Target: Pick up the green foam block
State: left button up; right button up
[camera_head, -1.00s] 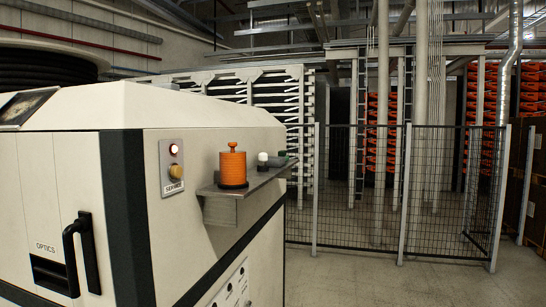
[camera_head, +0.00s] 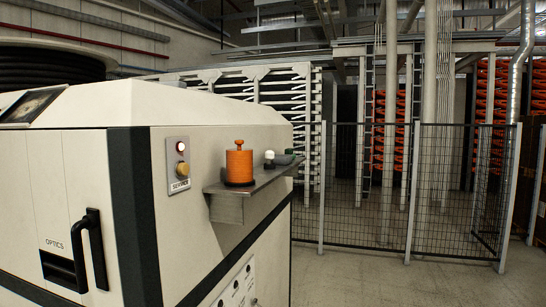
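A small metal shelf (camera_head: 240,206) juts from the side of a white machine. At its far end lies a small, low, dark grey-green item (camera_head: 285,160), which looks like the green foam block, though it is too small to be sure. An orange ribbed cylinder with a knob (camera_head: 239,166) stands nearest on the shelf. A small white-topped dark item (camera_head: 269,158) stands between them and partly overlaps the grey-green item. Neither of my grippers is in view.
The white machine (camera_head: 217,133) fills the left side, with a black handle (camera_head: 88,249) and a lit button panel (camera_head: 178,165). A wire mesh fence (camera_head: 365,190) stands behind. The floor (camera_head: 400,285) to the right of the machine is clear.

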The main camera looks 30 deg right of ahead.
aim_at(289, 151)
jog(key=i+l+u, duration=0.1)
jog(key=l+u, duration=0.7)
